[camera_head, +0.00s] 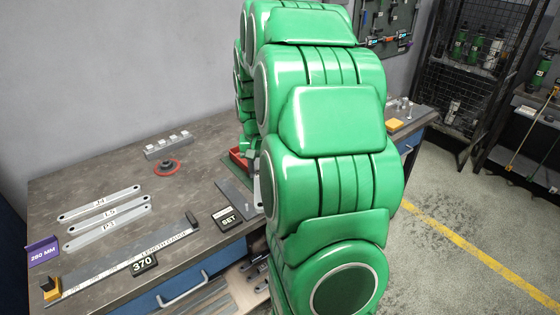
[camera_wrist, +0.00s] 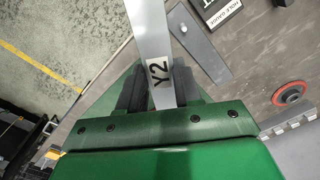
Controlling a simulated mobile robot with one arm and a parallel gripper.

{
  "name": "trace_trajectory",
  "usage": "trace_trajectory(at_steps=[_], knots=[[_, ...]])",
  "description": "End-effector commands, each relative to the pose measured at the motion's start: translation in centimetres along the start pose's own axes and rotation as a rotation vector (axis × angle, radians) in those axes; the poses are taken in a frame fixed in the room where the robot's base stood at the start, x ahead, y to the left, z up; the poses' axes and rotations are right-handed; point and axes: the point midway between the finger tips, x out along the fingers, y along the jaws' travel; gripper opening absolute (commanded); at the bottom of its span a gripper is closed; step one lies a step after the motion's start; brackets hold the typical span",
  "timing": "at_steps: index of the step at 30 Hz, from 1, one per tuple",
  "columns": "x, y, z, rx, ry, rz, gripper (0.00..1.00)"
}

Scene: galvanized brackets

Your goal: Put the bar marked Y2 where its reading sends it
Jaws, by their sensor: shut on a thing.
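The bar marked Y2 (camera_wrist: 149,28) is a flat pale metal strip with a white Y2 label, seen in the wrist view. My gripper (camera_wrist: 158,88) is shut on it near the label, and the bar reaches past the top edge of that view. In the head view my green arm hides the gripper and the bar. The length gauge (camera_head: 115,268) is a long grey rail on the bench; the black display (camera_head: 143,264) beside it shows 370. A purple sign (camera_head: 43,251), which seems to read 280 MM, stands at the bench's left edge.
Three bars marked J4 (camera_head: 99,203), L5 (camera_head: 108,213) and P3 (camera_head: 107,228) lie side by side. A SET sign (camera_head: 227,218), a red disc (camera_head: 167,167), a grey block with pale studs (camera_head: 167,146) and a red bin (camera_head: 239,164) are also on the bench. The back left is clear.

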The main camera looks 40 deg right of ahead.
Motion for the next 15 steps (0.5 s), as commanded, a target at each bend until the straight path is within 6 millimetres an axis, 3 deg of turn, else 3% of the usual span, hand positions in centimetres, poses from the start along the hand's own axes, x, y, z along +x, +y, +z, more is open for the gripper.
trace_trajectory(at_steps=[9,15], knots=[[0.4,7.5,-2.4,0.541,-0.005,0.001,0.0],[0.5,11.4,-3.3,0.821,-0.001,0.0,0.0]])
